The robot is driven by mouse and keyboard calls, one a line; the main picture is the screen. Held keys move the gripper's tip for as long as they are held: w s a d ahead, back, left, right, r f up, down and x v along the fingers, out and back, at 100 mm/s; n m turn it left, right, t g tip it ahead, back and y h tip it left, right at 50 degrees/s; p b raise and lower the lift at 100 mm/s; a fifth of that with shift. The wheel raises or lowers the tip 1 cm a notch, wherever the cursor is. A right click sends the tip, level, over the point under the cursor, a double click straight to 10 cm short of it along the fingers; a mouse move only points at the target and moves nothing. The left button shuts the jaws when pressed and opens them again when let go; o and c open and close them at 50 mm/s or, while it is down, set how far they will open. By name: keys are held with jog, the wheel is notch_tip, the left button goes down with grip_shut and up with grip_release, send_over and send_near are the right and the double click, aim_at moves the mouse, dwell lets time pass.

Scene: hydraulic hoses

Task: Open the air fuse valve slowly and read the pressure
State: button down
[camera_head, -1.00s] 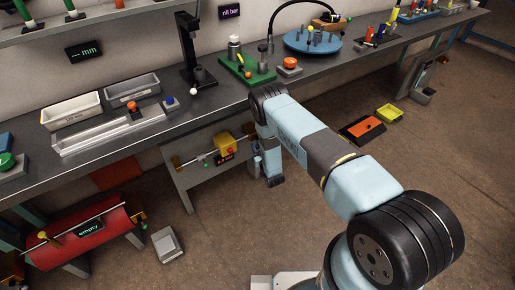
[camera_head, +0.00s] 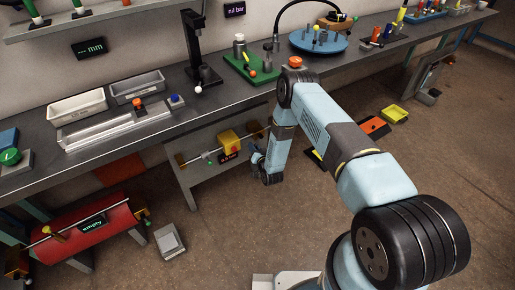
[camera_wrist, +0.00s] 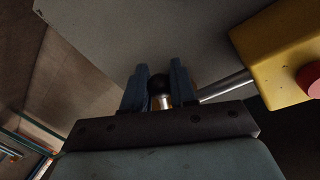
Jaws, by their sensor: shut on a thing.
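In the wrist view my gripper (camera_wrist: 159,85) is shut around a black ball knob (camera_wrist: 160,83) on a short bright stem, one dark finger on each side. A metal pipe (camera_wrist: 228,85) runs from beside the fingers to a yellow box (camera_wrist: 270,55) with a red button (camera_wrist: 312,80). In the head view my gripper (camera_head: 257,160) is beside the panel under the bench, right of the yellow box (camera_head: 229,142). The arm hides the knob there. A wall display (camera_head: 235,9) reads "nil bar". I cannot tell which part is the air fuse valve.
A red tank (camera_head: 85,235) with an "empty" display (camera_head: 93,224) stands lower left. A grey box (camera_head: 169,241) lies on the floor. An orange tray (camera_head: 375,125) and a yellow tray (camera_head: 394,114) lie behind the arm.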

jog(key=shift+s+a+r+m, duration=0.15)
jog(key=shift+a+r+m, duration=0.15)
jog(key=shift+m, duration=0.5)
jog(key=shift+r, duration=0.1)
jog(key=c, duration=0.9)
grip_release()
jog(key=shift+s, duration=0.1)
jog(key=shift+s, duration=0.1)
jog(key=v, duration=1.3)
jog(key=shift+s+d+r, duration=0.1)
jog(key=shift+s+d, duration=0.1)
jog(key=shift+d, duration=0.05)
